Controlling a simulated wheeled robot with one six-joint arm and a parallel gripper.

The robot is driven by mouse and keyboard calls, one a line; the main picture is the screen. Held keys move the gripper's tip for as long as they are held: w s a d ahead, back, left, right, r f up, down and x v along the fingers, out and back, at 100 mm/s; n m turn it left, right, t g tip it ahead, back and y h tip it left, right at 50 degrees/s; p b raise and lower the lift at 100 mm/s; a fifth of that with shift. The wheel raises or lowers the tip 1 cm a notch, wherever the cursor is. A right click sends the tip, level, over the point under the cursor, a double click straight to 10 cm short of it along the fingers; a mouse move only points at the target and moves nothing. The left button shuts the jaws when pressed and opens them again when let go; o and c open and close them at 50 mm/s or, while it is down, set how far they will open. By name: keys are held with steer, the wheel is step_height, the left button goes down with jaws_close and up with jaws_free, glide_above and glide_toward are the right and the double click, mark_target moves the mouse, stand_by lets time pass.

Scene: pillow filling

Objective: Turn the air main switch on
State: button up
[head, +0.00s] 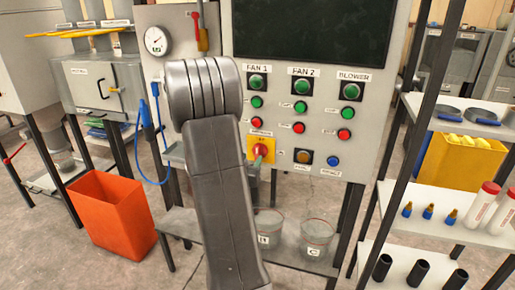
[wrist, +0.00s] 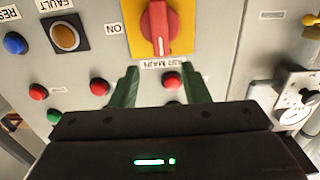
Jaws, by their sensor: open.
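The air main switch is a red rotary knob on a square yellow plate.
Red buttons (wrist: 99,87) and an amber lamp (wrist: 64,37) are near the switch. In the head view, two clear buckets (head: 317,237) stand below the panel. An orange bin (head: 110,212) is at left and a shelf rack (head: 450,227) at right.

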mark_target(257, 149)
steer(key=p+x, duration=0.1)
steer(key=x, duration=0.6)
steer(key=shift+w, duration=0.3)
jaws_close()
steer(key=shift+f, duration=0.1)
